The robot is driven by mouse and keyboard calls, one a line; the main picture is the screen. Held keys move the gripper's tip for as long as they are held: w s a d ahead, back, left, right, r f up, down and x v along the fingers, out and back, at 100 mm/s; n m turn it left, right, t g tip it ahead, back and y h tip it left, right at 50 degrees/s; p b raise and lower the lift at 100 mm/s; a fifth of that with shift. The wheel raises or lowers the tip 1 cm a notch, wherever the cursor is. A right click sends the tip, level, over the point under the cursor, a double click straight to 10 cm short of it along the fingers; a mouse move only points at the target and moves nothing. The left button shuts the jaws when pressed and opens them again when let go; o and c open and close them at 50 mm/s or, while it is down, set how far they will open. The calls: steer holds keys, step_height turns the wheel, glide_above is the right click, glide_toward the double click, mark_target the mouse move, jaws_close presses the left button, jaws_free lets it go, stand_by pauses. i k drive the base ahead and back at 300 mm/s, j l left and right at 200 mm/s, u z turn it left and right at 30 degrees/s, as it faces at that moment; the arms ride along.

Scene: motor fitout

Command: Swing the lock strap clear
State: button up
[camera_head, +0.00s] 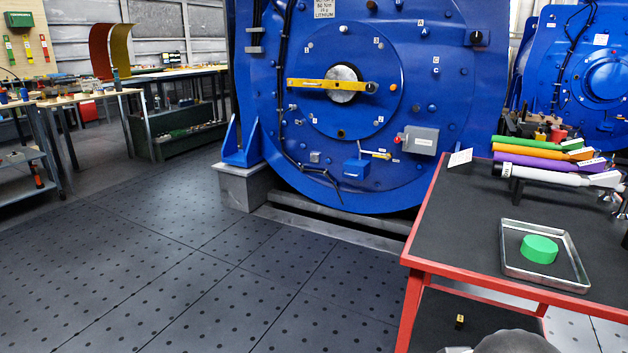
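A yellow strap (318,84), which looks like the lock strap, lies roughly level across the front of the big blue motor (290,150). It crosses the round metal shaft end (343,92) at the motor's centre. Its left end reaches past the rim of the raised round cover (370,125). Its right end is near a dark knob (371,87) right of the shaft. How the strap is fastened is too small to tell. My gripper is not in view. A rounded grey shape at the bottom edge may be part of my arm.
A red-framed table (436,215) at right bears a metal tray (510,267) with a green round piece (539,249) and several coloured cylinders (540,150). A grey box (421,140) and blue box (356,168) jut from the motor. The floor (200,270) in front is clear.

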mark_target(351, 85)
steer(key=i+j, duration=0.25)
steer(key=j, duration=0.2)
steer(key=i+j, duration=0.25)
steer(key=j, duration=0.2)
steer(key=i+j, duration=0.3)
steer(key=j, duration=0.15)
steer(key=i+j+u, duration=0.1)
steer(key=i+j, duration=0.15)
steer(key=j, duration=0.25)
steer(key=i+j, duration=0.25)
steer(key=j, duration=0.15)
